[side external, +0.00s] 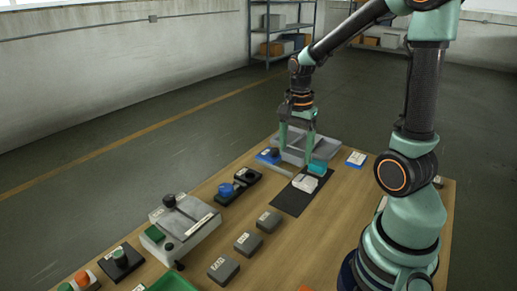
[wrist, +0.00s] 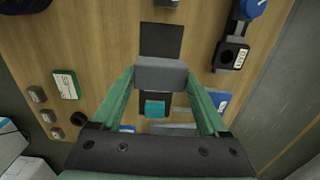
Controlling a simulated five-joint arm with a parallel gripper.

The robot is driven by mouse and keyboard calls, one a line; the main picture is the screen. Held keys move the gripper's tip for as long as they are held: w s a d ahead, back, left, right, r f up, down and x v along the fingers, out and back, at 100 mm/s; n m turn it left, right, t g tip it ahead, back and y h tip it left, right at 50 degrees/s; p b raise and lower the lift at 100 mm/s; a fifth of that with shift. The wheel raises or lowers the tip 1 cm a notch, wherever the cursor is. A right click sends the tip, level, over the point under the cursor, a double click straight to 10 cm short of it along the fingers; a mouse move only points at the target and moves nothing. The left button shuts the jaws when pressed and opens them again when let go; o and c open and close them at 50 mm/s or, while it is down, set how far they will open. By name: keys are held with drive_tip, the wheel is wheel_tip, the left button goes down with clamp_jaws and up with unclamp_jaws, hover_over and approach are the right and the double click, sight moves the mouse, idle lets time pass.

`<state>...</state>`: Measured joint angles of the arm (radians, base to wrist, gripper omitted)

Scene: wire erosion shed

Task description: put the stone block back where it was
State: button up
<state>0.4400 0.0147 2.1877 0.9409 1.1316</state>
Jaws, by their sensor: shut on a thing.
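My gripper (side external: 297,151) is shut on a grey block, held between its fingertips above the table. The block (wrist: 161,74) is plain in the wrist view, with a finger at each end; it looks like the stone block. In the side view it is hard to pick out against the grey divided tray (side external: 325,150) behind it. A black mat (side external: 287,203) lies below and nearer the camera, with a pale block (side external: 305,184) and a teal block (side external: 317,168) at its far end. The held block covers part of the mat in the wrist view.
Several grey blocks (side external: 247,243) stand in a row near the front. A grey device with a black knob (side external: 175,227) stands left of them. Blue-knobbed (side external: 226,190) and black fixtures line the left edge. A blue-and-white card (side external: 356,159) lies right of the tray.

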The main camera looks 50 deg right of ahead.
sight(291, 201)
wheel_tip(291, 201, down, 14)
drive_tip(key=shift+r, duration=0.1)
idle(0.5)
drive_tip(key=o, duration=1.2)
drive_tip(key=shift+f, duration=0.2)
drive_tip(key=shift+r, duration=0.15)
wheel_tip(291, 201, up, 12)
drive_tip(key=shift+w+r, duration=0.1)
drive_tip(key=s+a+r+n+t, duration=0.1)
drive_tip(key=a+r+n+t, duration=0.4)
drive_tip(key=a+r+n, duration=0.7)
drive_tip(key=a+n, duration=0.2)
drive_tip(key=n, duration=0.4)
drive_tip(key=shift+t, duration=0.3)
